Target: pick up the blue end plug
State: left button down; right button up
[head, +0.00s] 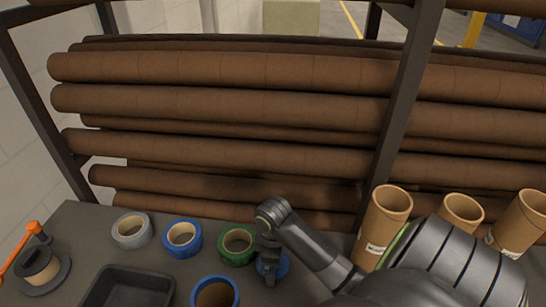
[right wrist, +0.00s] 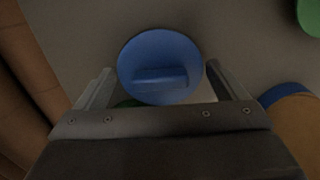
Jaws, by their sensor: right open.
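The blue end plug (right wrist: 160,52) is a round blue disc with a raised bar across it, lying on the grey table. In the head view the end plug (head: 281,264) is partly hidden behind my right gripper (head: 268,262), which points down over it. In the right wrist view the two fingers of my right gripper (right wrist: 165,88) are apart, one on each side of the plug's lower part. The plug's bar lies between them. I cannot tell whether the fingers touch the plug. My left gripper is not in view.
Green tape (head: 238,258), blue tape (head: 182,240) and grey tape (head: 132,231) lie left of the plug. A blue-rimmed roll (head: 215,292) stands in front. Cardboard tubes (head: 386,215) stand right. A black tray (head: 94,301) and an orange-handled dispenser (head: 37,268) are left. A rack of brown rolls (head: 220,98) is behind.

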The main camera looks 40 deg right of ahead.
jog(key=c, duration=0.7)
jog(key=shift+r, duration=0.1)
